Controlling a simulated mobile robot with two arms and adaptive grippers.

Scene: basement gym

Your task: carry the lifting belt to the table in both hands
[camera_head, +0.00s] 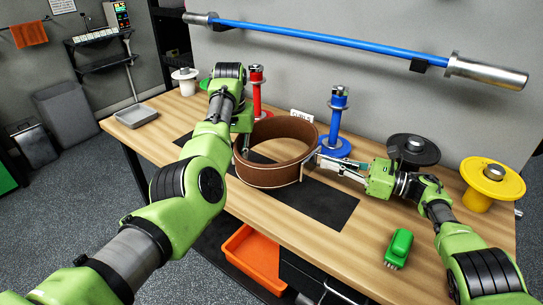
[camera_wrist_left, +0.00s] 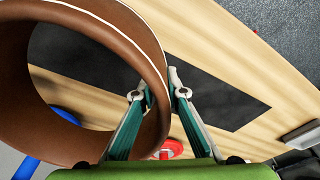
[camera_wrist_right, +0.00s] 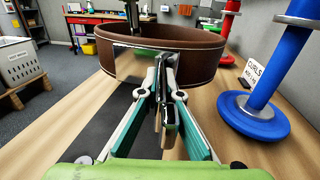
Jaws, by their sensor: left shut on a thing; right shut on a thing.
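The brown lifting belt (camera_head: 268,177) is a closed upright loop over the dark mat (camera_head: 325,200) on the wooden table (camera_head: 370,240). I cannot tell whether its lower edge touches the mat. My left gripper (camera_wrist_left: 159,94) is shut on the belt's wall on its left side; its fingertips are mostly hidden in the head view. My right gripper (camera_head: 317,162) is shut on the belt's right side. In the right wrist view its fingers (camera_wrist_right: 163,94) close around a dark strap or buckle part on the belt (camera_wrist_right: 120,58).
Behind the belt stand a red spool post (camera_head: 256,95) and a blue one (camera_head: 338,110). A black disc (camera_head: 425,155), yellow disc (camera_head: 490,182) and green brush (camera_head: 398,247) are at right. A grey tray (camera_head: 136,116) sits at left. An orange bin (camera_head: 255,258) is below.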

